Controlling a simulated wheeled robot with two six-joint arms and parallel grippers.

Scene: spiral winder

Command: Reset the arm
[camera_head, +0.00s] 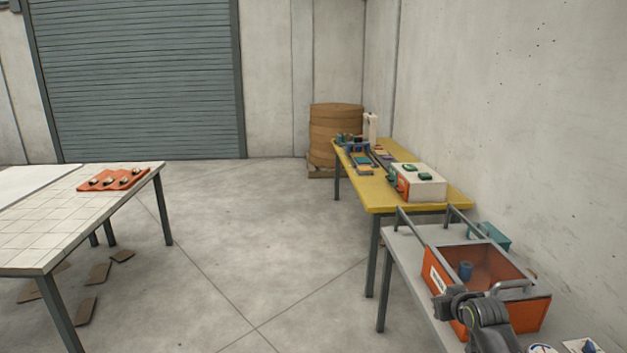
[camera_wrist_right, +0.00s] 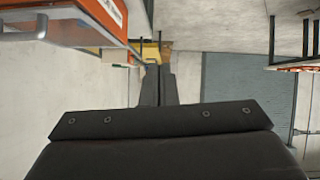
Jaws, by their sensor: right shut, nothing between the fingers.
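In the head view, part of my right arm shows as dark grey joints at the lower right, in front of the orange box (camera_head: 537,312). In the right wrist view, my right gripper (camera_wrist_right: 157,72) has its dark fingers together, with nothing held between them. The fingers point away into open space. The picture there is turned over, with the orange box (camera_wrist_right: 75,22) and its grey handle at the upper left. My left arm and left gripper are in neither view.
The grey table (camera_head: 397,262) under the box stands at the right, before a yellow table (camera_head: 455,196) with a white machine (camera_head: 425,183). A white tiled table (camera_head: 40,225) with an orange tray (camera_head: 112,187) stands at the left. Open floor (camera_head: 235,235) lies between.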

